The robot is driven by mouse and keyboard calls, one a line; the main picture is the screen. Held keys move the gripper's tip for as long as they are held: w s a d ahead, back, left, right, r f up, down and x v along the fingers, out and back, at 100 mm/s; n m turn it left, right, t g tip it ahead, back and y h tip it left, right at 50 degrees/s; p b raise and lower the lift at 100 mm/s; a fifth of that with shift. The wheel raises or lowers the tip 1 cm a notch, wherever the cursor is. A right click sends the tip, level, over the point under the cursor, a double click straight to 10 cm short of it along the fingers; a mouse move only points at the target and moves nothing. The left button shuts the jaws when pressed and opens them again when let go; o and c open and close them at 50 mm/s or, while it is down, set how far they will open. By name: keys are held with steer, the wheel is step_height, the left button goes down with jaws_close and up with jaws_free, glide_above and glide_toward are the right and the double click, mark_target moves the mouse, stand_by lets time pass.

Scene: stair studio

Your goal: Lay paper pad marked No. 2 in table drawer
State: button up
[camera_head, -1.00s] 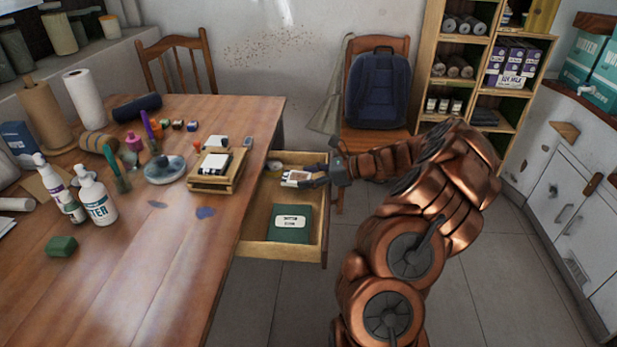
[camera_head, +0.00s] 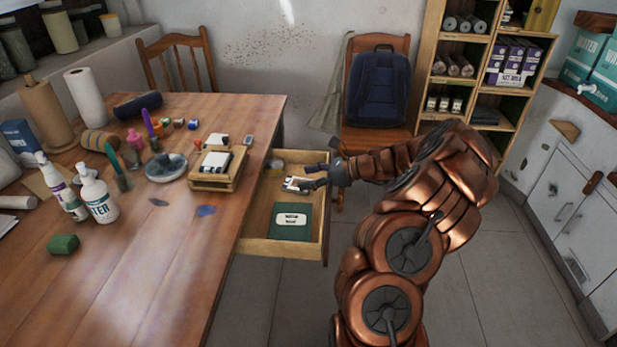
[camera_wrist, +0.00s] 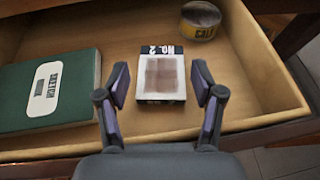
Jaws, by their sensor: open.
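The paper pad marked No. 2 (camera_wrist: 161,75) lies flat on the drawer floor in the wrist view, white-edged with a brown patch and a black label. It also shows in the head view (camera_head: 293,186). The table drawer (camera_head: 256,246) is pulled open at the table's right side; its floor also shows in the wrist view (camera_wrist: 117,126). My gripper (camera_wrist: 159,88) is open, with one finger on each side of the pad and gaps between fingers and pad. In the head view my gripper (camera_head: 314,175) is over the drawer's right part.
A green book (camera_wrist: 50,92) lies in the drawer beside the pad. A wooden tray (camera_head: 215,180) with white pads stands on the table near the drawer. A chair with a blue backpack (camera_head: 378,90) stands behind.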

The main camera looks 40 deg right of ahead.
steer(key=shift+f, duration=0.4)
steer(key=shift+d+r, duration=0.1)
steer(key=shift+r, duration=0.15)
steer(key=r+v, duration=0.1)
steer(key=v, duration=1.1)
steer(key=w+a+r+n+g+y, duration=0.1)
steer(key=a+r+n+g, duration=0.15)
steer(key=a, duration=0.45)
steer(key=w+a+r+n+g, duration=0.1)
steer(key=a+r+n, duration=0.15)
steer(key=a, duration=0.45)
steer(key=s+a+n+g+h, duration=0.1)
steer(key=s+a+n+g, duration=0.4)
steer(key=a, duration=0.5)
steer(key=s+a+n+g+h, duration=0.1)
steer(key=s+a+n+g, duration=0.1)
steer(key=s+a+n, duration=0.65)
steer(key=s+a+f+n+g+h, duration=0.1)
steer(key=s+n+h, duration=0.7)
steer(key=s, duration=1)
steer(key=shift+f+n+g+p, duration=0.4)
steer(key=shift+f+n+g, duration=0.15)
steer(key=shift+f+g, duration=0.3)
